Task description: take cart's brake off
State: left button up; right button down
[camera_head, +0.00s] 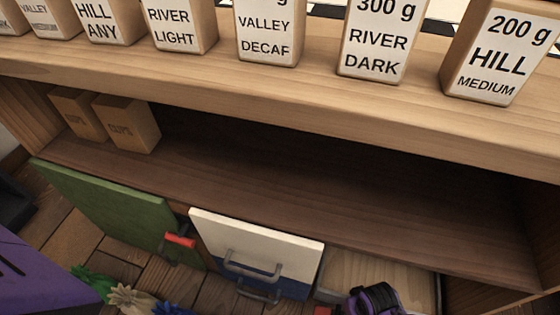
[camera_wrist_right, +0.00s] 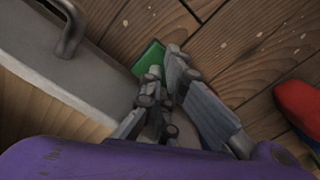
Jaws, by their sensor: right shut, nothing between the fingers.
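My right gripper (camera_wrist_right: 165,75) is shut and empty in the right wrist view, with its fingertips pointing down at the floor. A small green flat piece (camera_wrist_right: 150,57) shows just beyond the fingertips; I cannot tell whether they touch it. In the head view the purple and black part of my right arm shows at the bottom edge, and the fingers are hidden. A red-gripped handle (camera_head: 180,242) stands by the green panel (camera_head: 115,205). I cannot tell which piece is the cart's brake. My left gripper is not in view.
A white and blue panel (camera_head: 285,254) with grey handles stands below the wooden shelf (camera_head: 300,190). In the wrist view a grey handle (camera_wrist_right: 72,28) is close at the left and a red object (camera_wrist_right: 298,105) lies at the right on plank floor.

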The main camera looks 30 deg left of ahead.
jog(key=shift+f+b, duration=0.45)
jog(key=shift+f, duration=0.45)
dwell(0.5)
notch_tip(320, 180, up, 2)
jog(key=shift+r+p, duration=0.25)
jog(key=shift+p, duration=0.8)
notch_tip(320, 180, up, 2)
jog(key=shift+p, duration=0.9)
notch_tip(320, 180, up, 3)
jog(key=shift+f+p, duration=0.15)
jog(key=shift+p, duration=1.1)
jog(key=shift+f, duration=0.1)
